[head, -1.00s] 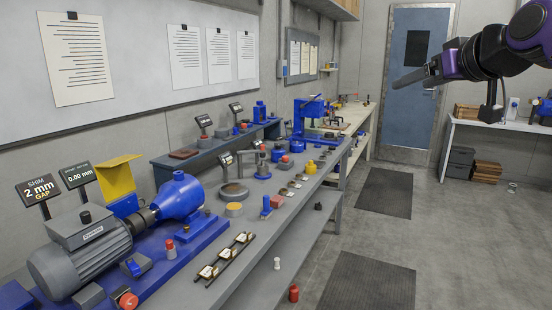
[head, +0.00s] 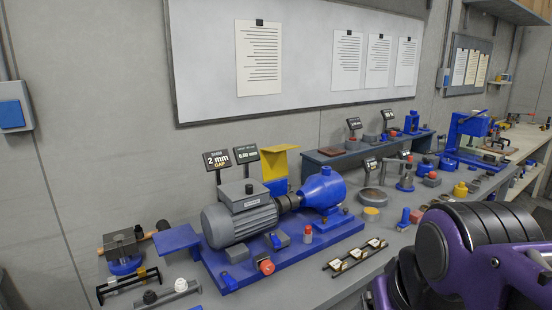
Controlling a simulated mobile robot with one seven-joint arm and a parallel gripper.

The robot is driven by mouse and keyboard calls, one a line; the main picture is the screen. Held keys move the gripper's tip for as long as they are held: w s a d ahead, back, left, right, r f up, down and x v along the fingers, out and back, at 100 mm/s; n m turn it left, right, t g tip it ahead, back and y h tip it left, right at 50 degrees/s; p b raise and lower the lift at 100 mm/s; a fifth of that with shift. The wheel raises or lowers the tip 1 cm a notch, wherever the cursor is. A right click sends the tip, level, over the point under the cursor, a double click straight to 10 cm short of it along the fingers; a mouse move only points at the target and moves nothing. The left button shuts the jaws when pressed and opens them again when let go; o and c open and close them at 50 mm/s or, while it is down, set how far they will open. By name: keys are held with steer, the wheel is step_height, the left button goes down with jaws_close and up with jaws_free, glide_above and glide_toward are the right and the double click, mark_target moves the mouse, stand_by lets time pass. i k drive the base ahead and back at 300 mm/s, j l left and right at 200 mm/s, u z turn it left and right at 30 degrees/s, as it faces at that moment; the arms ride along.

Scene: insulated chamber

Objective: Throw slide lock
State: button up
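I cannot surely pick out the slide lock in the head view. At the lower left of the bench, a grey block with a copper-coloured bar (head: 122,245) stands on a blue base. A black rail or handle (head: 128,284) lies in front of it. Beside that is a small grey sliding-bolt-like piece (head: 170,292) with a dark knob, partly cut by the bottom edge. Which of these, if any, is the lock is unclear. My gripper is out of view; only purple and black links of my arm show at the lower right.
A grey motor (head: 240,222) and blue pump housing (head: 322,188) sit on a blue baseplate mid-bench. A red button (head: 265,264) is at its front. A rail with several pale tags (head: 355,254) lies to the right. A blue wall box (head: 12,113) hangs at left.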

mark_target(231, 284)
steer(key=u, duration=0.9)
